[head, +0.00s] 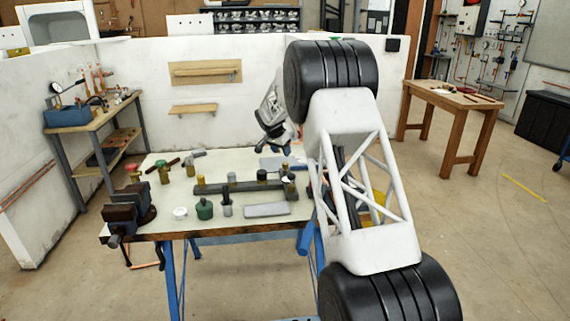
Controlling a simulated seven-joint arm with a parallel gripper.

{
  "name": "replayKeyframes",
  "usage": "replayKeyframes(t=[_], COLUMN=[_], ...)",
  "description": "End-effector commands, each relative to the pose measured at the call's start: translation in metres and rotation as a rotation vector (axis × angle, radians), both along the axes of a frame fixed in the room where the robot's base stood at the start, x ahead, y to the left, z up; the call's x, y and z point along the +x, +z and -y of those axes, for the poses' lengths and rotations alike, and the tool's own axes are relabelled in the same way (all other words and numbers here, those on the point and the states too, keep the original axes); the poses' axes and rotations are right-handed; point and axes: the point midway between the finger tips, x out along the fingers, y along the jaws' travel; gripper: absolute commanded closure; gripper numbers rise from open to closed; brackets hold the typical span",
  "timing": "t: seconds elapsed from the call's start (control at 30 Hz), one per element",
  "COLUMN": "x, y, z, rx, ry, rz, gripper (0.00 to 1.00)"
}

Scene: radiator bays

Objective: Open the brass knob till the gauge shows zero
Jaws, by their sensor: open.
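A dark bar (232,187) lies across the workbench. Small fittings stand along it, including a brass-coloured one (200,182) near its left end. A small round fitting with a pale face (288,178) is at the bar's right end and may be the gauge; its reading is too small to make out. I cannot tell which brass piece is the knob. My gripper (275,147) is open and points down, appearing above the back right part of the bench, apart from the fittings. My arm hides the bench's right end.
A dark vice (128,206) is clamped at the bench's left front corner. A green bottle-like piece (204,209), a grey cylinder (226,204) and a flat grey block (267,210) stand in front of the bar. White partition walls (210,115) close off the back.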

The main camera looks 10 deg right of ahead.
Motion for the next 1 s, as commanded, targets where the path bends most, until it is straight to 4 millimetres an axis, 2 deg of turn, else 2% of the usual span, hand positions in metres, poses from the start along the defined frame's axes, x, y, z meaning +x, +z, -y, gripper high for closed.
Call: replayKeyframes(t=[0.57,0.77,1.0], x=[0.005,0.008,0.015], y=[-0.006,-0.018,-0.043], z=[0.0,0.004,0.011], rx=[-0.001,-0.001,-0.001], ry=[-0.005,-0.005,-0.004], rz=[0.002,0.002,0.0], gripper=[0.44,0.44,0.44])
